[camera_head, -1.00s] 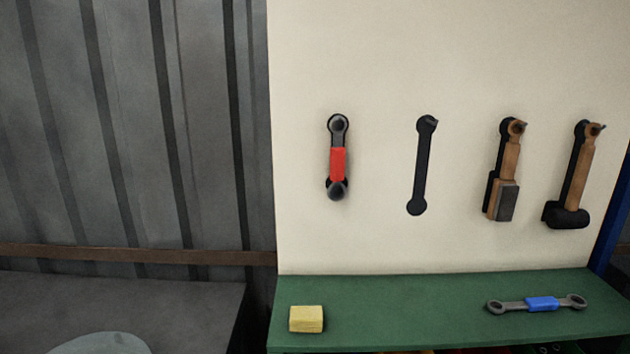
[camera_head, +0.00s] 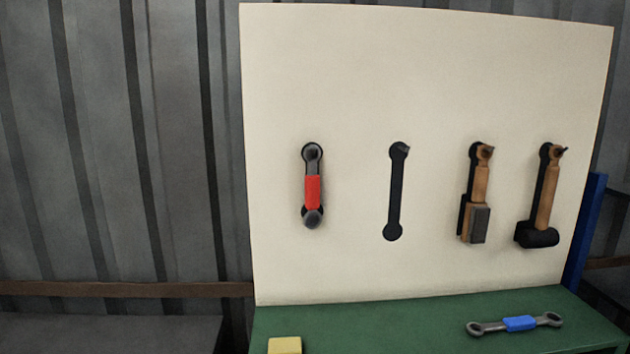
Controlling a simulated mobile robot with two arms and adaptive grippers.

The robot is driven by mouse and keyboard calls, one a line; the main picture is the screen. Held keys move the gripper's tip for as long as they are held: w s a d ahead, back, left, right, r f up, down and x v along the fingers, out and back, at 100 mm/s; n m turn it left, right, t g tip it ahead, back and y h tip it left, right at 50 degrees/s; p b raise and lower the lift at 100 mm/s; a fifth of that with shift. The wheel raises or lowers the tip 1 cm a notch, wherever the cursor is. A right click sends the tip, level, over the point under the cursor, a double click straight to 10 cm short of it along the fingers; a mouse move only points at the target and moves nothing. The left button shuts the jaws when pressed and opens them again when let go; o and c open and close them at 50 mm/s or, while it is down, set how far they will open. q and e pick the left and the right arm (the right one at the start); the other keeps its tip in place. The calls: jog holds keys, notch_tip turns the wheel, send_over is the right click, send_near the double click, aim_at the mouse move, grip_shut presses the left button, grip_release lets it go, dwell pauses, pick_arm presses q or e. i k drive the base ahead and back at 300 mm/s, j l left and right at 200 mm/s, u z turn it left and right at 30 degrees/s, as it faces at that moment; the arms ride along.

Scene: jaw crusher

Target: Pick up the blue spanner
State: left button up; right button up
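The blue spanner (camera_head: 519,323) lies flat on the green bench top (camera_head: 380,322), toward its right side. It has a blue middle grip and grey ring ends, and lies roughly left to right. Nothing touches or covers it. Neither of my grippers shows in the head view.
A pale tool board (camera_head: 350,100) stands behind the bench. A dark spanner-shaped outline (camera_head: 396,190) is empty. A yellow block (camera_head: 285,345) sits at the bench's front left. A blue post (camera_head: 584,230) stands at right.

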aim_at(511, 325)
jog(key=z, duration=1.3)
jog(key=i+l, duration=0.15)
jog(key=u, duration=0.05)
